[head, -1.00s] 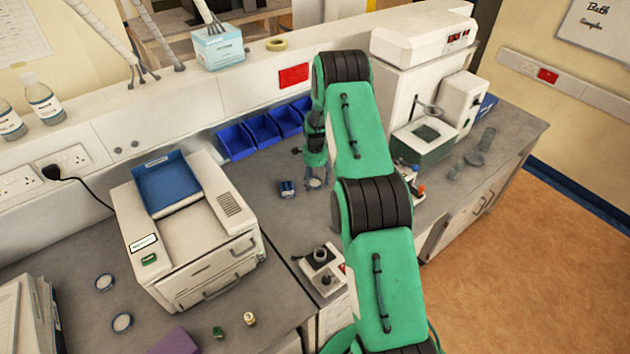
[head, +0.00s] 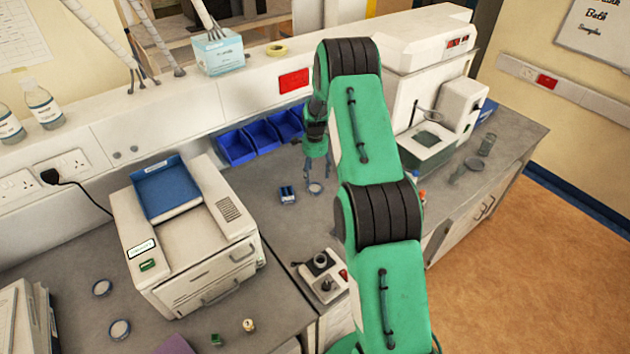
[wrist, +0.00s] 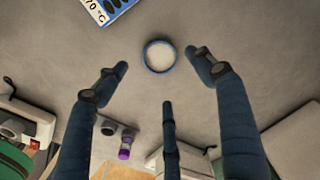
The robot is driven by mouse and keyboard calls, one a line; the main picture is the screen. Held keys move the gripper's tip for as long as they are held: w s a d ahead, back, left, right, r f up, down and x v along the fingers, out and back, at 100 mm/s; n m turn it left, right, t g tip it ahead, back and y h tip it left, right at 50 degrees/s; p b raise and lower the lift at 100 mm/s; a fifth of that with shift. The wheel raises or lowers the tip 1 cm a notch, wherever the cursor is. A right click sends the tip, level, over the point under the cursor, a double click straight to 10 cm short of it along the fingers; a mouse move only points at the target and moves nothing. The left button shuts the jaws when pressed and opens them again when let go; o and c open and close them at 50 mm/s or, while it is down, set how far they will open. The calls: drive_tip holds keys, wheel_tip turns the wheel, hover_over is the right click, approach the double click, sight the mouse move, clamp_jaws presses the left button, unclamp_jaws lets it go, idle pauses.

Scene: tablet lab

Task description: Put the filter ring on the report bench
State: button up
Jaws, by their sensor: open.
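The filter ring, a pale disc with a blue rim, lies flat on the grey bench top. In the wrist view the ring (wrist: 159,57) sits between and beyond the fingertips of my gripper (wrist: 157,68). The fingers are spread and empty. In the head view the ring (head: 315,188) lies just below my gripper (head: 317,165), which hangs over the middle bench, partly hidden by my arm. The contact gap cannot be judged. Similar rings (head: 102,287) (head: 120,329) lie on the left bench (head: 70,265). Which bench is the report bench is not marked.
A small blue and white object (head: 287,195) lies left of the ring. A white printer (head: 195,240) stands on the left bench. Blue bins (head: 262,134) line the back wall. A small white device (head: 322,276) stands at the front edge. White lab equipment (head: 430,95) stands right.

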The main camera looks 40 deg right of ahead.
drive_tip(key=shift+r, duration=2.25)
drive_tip(key=s+a+r+n+t, duration=0.1)
drive_tip(key=s+a+r+n, duration=0.25)
drive_tip(key=a+r, duration=0.55)
drive_tip(key=s+a+r+n+t, duration=0.1)
drive_tip(key=s+a+r+n, duration=0.3)
drive_tip(key=r, duration=0.9)
drive_tip(key=s+a+r+n+t, duration=0.1)
drive_tip(key=s+a+r+n, duration=0.1)
drive_tip(key=s+a+r, duration=0.55)
drive_tip(key=s+a+r+n+t, duration=0.1)
drive_tip(key=s+a+r+n, duration=0.4)
drive_tip(key=s+a+r, duration=0.65)
drive_tip(key=s+a+n, duration=0.2)
drive_tip(key=s+n, duration=0.1)
drive_tip(key=s, duration=0.6)
drive_tip(key=s+a+n+t, duration=0.1)
drive_tip(key=s+a+n, duration=0.2)
drive_tip(key=s, duration=0.5)
drive_tip(key=shift+s+a+t, duration=0.3)
drive_tip(key=shift+s+a, duration=0.05)
